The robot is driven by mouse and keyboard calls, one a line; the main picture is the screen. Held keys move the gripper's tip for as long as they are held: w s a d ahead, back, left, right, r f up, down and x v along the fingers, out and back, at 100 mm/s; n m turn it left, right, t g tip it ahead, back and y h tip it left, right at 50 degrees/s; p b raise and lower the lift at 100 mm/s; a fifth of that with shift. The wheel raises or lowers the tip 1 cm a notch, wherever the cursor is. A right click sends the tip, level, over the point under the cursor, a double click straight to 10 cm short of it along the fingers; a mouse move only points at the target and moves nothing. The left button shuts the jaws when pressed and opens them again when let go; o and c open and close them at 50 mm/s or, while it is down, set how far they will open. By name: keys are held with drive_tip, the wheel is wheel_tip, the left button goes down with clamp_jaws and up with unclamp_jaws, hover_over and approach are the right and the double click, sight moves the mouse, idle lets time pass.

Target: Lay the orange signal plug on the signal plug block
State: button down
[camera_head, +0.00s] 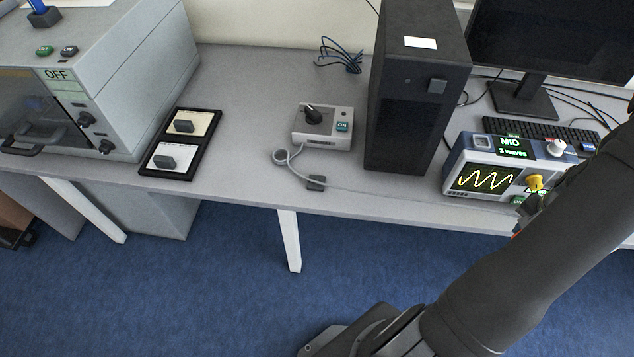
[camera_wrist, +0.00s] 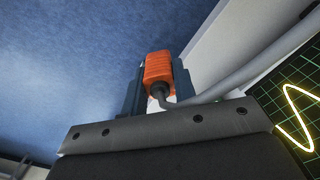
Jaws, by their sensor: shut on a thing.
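The orange signal plug (camera_wrist: 159,68) is between the two fingers of my gripper (camera_wrist: 158,85) in the wrist view, with a grey cable leaving its dark collar. My gripper is shut on it. In the head view my gripper is by the front of the oscilloscope at the right, mostly hidden by my arm, with only a sliver of orange showing. A small dark block (camera_head: 316,182) lies near the table's front edge, below the knob box. It looks like the signal plug block, and its top seems empty. The plug is well to its right.
The oscilloscope (camera_head: 492,168) with a lit wave screen stands close to my gripper. The pale cable (camera_head: 390,194) runs along the front edge from the knob box (camera_head: 323,127). A black tower (camera_head: 410,110) stands behind. A black tray (camera_head: 181,144) is at the left.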

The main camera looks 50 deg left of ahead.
idle(0.3)
drive_tip(key=s+a+r+n, duration=0.3)
drive_tip(key=s+a, duration=0.5)
drive_tip(key=a, duration=0.5)
drive_tip(key=s+a+r+n, duration=0.3)
drive_tip(key=s+a, duration=0.5)
drive_tip(key=a, duration=0.5)
drive_tip(key=s+a+r+n, duration=0.3)
drive_tip(key=s+a, duration=0.4)
drive_tip(key=a, duration=0.6)
drive_tip(key=s+a+f, duration=0.2)
drive_tip(key=a, duration=0.1)
drive_tip(key=s+a+f, duration=0.2)
drive_tip(key=s+a, duration=0.1)
drive_tip(key=s+a+f, duration=0.2)
drive_tip(key=a, duration=0.1)
drive_tip(key=shift+s+f, duration=0.2)
drive_tip(key=shift+s+a+f, duration=0.1)
drive_tip(key=shift+a+f, duration=0.05)
drive_tip(key=shift+a, duration=0.05)
drive_tip(key=shift+f, duration=2)
